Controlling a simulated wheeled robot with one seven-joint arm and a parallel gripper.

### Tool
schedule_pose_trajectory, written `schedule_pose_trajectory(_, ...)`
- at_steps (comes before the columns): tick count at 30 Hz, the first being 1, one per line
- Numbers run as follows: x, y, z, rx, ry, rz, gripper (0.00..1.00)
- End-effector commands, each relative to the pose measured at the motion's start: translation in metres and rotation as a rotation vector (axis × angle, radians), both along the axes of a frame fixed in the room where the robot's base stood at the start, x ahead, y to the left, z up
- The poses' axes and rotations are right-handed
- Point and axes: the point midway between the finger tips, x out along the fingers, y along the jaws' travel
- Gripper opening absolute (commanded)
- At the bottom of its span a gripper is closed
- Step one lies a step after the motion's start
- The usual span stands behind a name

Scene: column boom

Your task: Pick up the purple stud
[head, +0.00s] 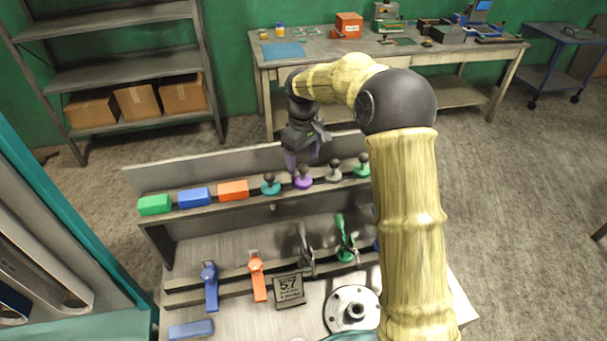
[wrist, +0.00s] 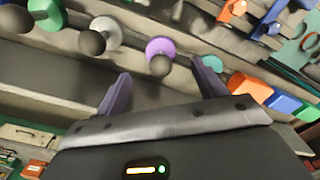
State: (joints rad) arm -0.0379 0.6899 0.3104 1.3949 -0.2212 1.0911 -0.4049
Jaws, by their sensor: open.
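The purple stud (head: 303,183) stands on the upper ledge of the rack, between a teal stud (head: 270,187) and a grey stud (head: 334,176). It has a round purple base and a dark ball knob. My gripper (head: 302,163) is just above and behind it in the head view, with its purple fingers apart. In the wrist view the purple stud (wrist: 160,46) shows beyond the open fingers, in line with the gap between them (wrist: 161,68). Nothing is held, and I cannot see the fingers touching the stud.
A green stud (head: 362,168) stands to the right. Orange (head: 233,190), blue (head: 194,197) and green (head: 154,204) blocks sit to the left. Upright-handled tools stand on the lower ledge. A back panel (head: 240,162) rises behind the upper ledge.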

Motion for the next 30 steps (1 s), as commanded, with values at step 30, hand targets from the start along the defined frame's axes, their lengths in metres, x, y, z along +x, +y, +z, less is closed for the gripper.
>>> schedule_pose_trajectory(30,-0.002,0.0,-0.062,0.001,-0.001,0.002,0.7)
